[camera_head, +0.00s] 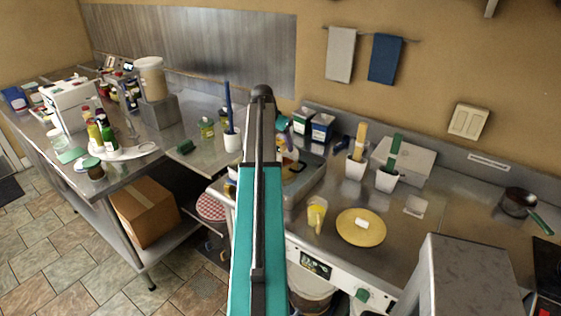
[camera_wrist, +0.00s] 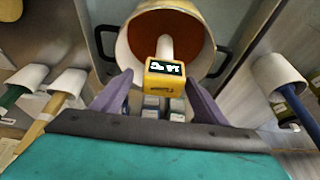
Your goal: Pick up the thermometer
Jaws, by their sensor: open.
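The thermometer is a yellow block with a dark digital display (camera_wrist: 166,77) and a pale stem, seen in the wrist view. It stands over a cream pot (camera_wrist: 205,68) with a reddish-brown inside and dark side handles. My gripper (camera_wrist: 159,78) is open, with one purple finger on each side of the thermometer's yellow head. I see a gap on at least the left side and cannot tell whether the right finger touches. In the head view my arm hides most of the pot and the thermometer.
In the head view, white cups with utensils (camera_head: 356,167) and a yellow plate (camera_head: 361,229) stand on the counter right of my arm. A yellow cup (camera_head: 316,216) is near the front edge. A cardboard box (camera_head: 146,212) lies under the left table.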

